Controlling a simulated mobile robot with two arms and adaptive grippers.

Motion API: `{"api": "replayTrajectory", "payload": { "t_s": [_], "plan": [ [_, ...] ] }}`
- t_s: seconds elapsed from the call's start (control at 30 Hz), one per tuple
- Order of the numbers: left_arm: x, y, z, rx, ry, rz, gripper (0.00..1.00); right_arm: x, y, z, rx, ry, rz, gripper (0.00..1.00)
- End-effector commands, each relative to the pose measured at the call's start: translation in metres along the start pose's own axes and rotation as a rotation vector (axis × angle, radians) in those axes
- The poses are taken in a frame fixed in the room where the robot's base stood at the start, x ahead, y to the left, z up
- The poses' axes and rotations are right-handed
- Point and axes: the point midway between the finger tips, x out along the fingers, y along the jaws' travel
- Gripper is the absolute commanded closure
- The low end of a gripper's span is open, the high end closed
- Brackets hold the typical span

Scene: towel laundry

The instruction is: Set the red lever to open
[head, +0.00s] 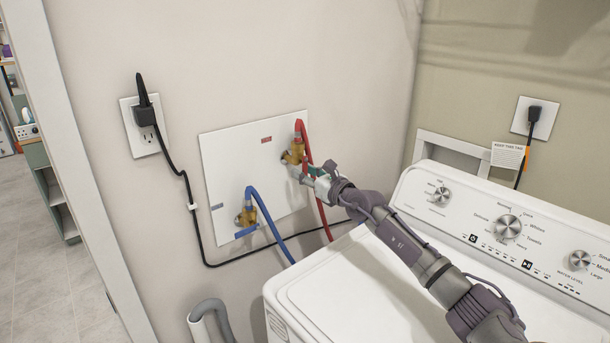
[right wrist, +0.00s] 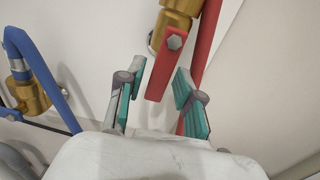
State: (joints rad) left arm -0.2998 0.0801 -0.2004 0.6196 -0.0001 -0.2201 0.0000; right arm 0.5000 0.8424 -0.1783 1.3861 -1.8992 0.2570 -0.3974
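The red lever (right wrist: 166,72) hangs from a brass valve (right wrist: 178,24) in the right wrist view, pointing down and slightly left. Its lower end is between the tips of my right gripper (right wrist: 158,84), which is open with teal pads on either side; I see no clear contact. In the head view, my right gripper (head: 311,172) is just in front of the red-hose brass valve (head: 293,153) on the white wall panel (head: 225,165), and it largely hides the lever there. My left gripper is not in view.
A blue lever (head: 246,232) sits on the lower-left brass valve with a blue hose (head: 270,222). A red hose (head: 322,215) runs down behind my right arm. The white washing machine (head: 330,290) stands below and right. A black cord (head: 200,235) crosses the wall.

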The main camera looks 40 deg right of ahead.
Motion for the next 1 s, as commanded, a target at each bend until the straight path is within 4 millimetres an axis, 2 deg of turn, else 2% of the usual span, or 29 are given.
{"api": "replayTrajectory", "payload": {
  "t_s": [0.3, 0.47, 0.8, 1.0],
  "plan": [
    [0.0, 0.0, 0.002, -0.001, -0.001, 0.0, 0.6, -0.001, 0.001, -0.003, 0.003, 0.006, 0.002, 0.56],
    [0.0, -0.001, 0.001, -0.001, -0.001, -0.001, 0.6, -0.011, 0.001, -0.005, 0.002, 0.008, 0.002, 0.56],
    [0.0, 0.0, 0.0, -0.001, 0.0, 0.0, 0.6, -0.073, 0.001, -0.005, 0.002, 0.009, 0.003, 0.56],
    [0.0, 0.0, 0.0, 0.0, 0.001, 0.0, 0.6, -0.103, 0.001, -0.004, 0.003, 0.008, 0.003, 0.56]
  ]
}}
